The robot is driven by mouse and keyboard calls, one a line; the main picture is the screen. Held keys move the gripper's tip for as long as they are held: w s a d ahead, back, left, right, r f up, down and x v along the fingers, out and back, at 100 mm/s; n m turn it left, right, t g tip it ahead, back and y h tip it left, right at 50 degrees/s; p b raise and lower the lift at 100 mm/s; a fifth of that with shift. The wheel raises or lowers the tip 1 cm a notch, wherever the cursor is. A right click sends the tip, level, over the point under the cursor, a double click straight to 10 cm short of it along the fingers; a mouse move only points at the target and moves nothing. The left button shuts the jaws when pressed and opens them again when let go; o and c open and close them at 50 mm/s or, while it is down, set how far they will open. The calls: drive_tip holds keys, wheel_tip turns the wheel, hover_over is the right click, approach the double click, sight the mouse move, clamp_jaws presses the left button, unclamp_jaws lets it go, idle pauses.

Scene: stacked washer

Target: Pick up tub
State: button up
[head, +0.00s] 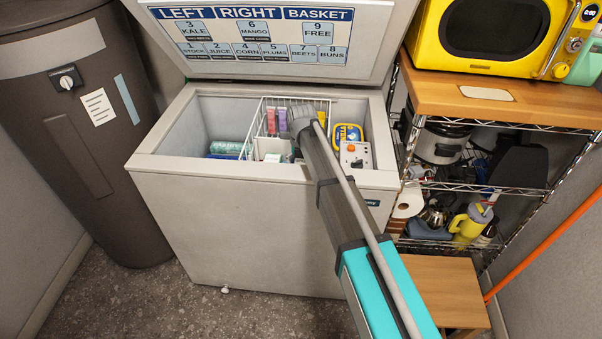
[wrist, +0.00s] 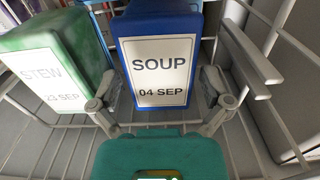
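A blue tub (wrist: 161,25) with a white label reading SOUP, 04 SEP is in the middle of the wrist view. A green tub (wrist: 45,62) labelled STEW, 23 SEP is beside it on the left, tilted in the picture. My gripper (wrist: 163,88) has its fingers spread, one on each side of the blue tub's label end. I cannot tell whether either finger touches the tub. In the head view my gripper (head: 303,118) reaches down into the open chest freezer (head: 215,172), and my arm hides much of what is under it.
A white wire basket (head: 262,104) is inside the freezer; wire bars also surround the tubs in the wrist view. The raised lid (head: 265,40) stands behind. A loaded shelf (head: 475,185) flanks the right.

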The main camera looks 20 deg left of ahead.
drive_tip(key=c, duration=0.9)
drive_tip(key=shift+r, duration=0.15)
wheel_tip(320, 180, up, 10)
drive_tip(key=p, duration=1)
